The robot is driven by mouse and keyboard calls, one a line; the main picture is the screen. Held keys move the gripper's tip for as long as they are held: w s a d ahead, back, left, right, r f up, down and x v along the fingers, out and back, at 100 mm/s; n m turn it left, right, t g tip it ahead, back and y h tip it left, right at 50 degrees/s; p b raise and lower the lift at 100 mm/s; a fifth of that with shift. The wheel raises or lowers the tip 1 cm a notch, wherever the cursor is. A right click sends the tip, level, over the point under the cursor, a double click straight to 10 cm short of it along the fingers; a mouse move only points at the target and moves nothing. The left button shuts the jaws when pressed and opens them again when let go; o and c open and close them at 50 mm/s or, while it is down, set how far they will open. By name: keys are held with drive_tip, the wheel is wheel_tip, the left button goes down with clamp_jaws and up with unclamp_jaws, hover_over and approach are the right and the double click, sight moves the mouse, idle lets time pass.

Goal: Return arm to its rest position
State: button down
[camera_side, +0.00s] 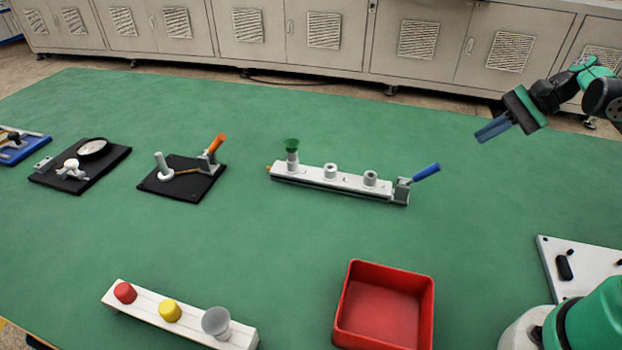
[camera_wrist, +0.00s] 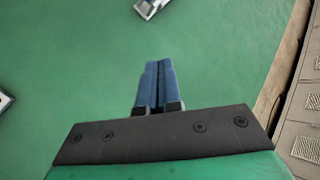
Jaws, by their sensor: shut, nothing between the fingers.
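My gripper (camera_side: 480,138) is at the upper right of the side view, raised above the green table and clear of every fixture. Its two blue fingers are shut against each other with nothing between them. The wrist view also shows the shut fingers (camera_wrist: 158,80), pointing over bare green surface. My arm reaches in from the right edge of the side view.
A white fixture (camera_side: 318,178) with a green funnel-shaped piece and a blue lever stands mid-table. A red bin (camera_side: 385,345), a white rack (camera_side: 243,335) with red, yellow and grey pieces, and black-based fixtures (camera_side: 183,190) stand around. Cabinets (camera_side: 340,35) line the back.

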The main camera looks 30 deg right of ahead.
drive_tip(key=s+a+r+n+t+h, duration=0.1)
drive_tip(key=s+a+n+h, duration=0.1)
drive_tip(key=a+n+h, duration=0.2)
drive_tip(key=s+a+r+n+t+h, duration=0.1)
drive_tip(key=a+r+n+h, duration=0.1)
drive_tip(key=a+n, duration=0.9)
drive_tip(key=shift+s+a+r+h, duration=0.15)
drive_tip(key=shift+s+a+h, duration=0.2)
drive_tip(key=shift+a+h, duration=0.65)
